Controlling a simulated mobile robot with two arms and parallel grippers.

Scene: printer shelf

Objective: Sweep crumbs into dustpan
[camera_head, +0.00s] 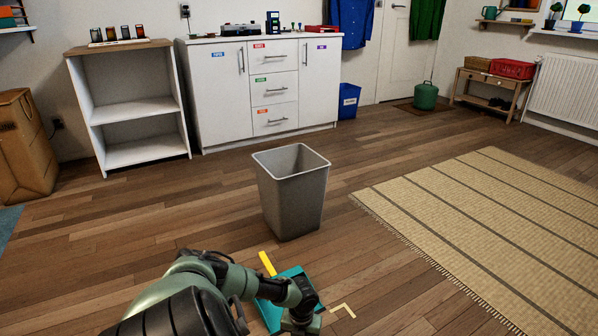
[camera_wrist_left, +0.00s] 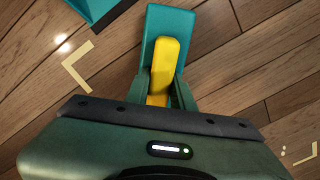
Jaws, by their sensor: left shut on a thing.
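A teal dustpan (camera_head: 297,279) with a yellow handle (camera_head: 267,263) lies on the wooden floor, partly hidden by my left arm in the head view. A teal corner, apparently the dustpan's (camera_wrist_left: 98,8), shows at the upper left of the left wrist view. My left gripper (camera_wrist_left: 160,98) is shut on the yellow handle of a teal tool, apparently a brush (camera_wrist_left: 170,24), pointing away from the palm. The brush is hidden in the head view. Small pale specks (camera_wrist_left: 284,149) lie on the floor at lower right; I cannot tell if they are crumbs. My right gripper is out of view.
A grey bin (camera_head: 290,195) stands just beyond the dustpan. A striped rug (camera_head: 490,215) covers the floor at right. Pale L-shaped floor marks (camera_head: 343,310) are beside the dustpan. A white shelf (camera_head: 135,110) and cabinet (camera_head: 225,100) stand along the back wall.

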